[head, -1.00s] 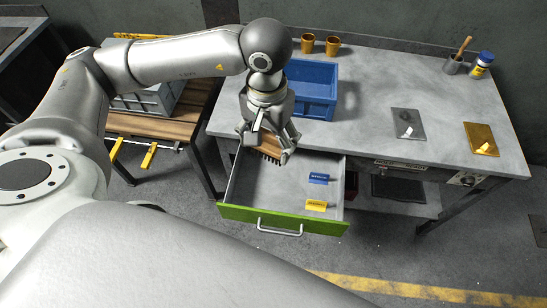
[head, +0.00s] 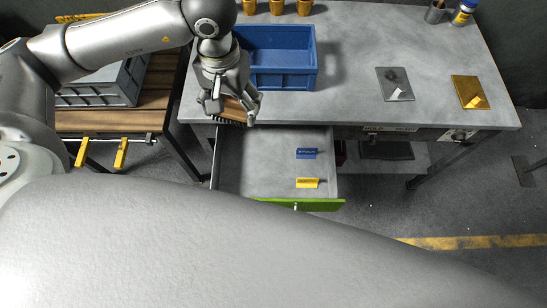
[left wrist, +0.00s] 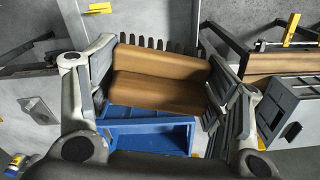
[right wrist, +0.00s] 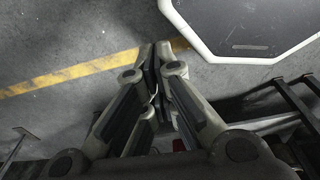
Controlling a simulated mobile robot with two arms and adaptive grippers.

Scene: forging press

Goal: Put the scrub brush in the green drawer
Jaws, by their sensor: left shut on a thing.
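The scrub brush (head: 233,110) has a brown wooden back and dark bristles. My left gripper (head: 238,108) is shut on it, and the brush lies across between the fingers in the left wrist view (left wrist: 160,80). The gripper hangs at the back left of the pulled-out drawer, by the table's front edge; its exact height above the drawer floor is unclear. A blue tag and a yellow tag lie inside. My right gripper (right wrist: 156,55) is empty, its fingertips together.
A blue bin (head: 275,58) stands on the grey table (head: 350,50) just behind the gripper. Grey and gold plates with tags lie farther right. A wooden bench (head: 110,118) with a grey crate (head: 105,85) stands left. The drawer's middle floor is clear.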

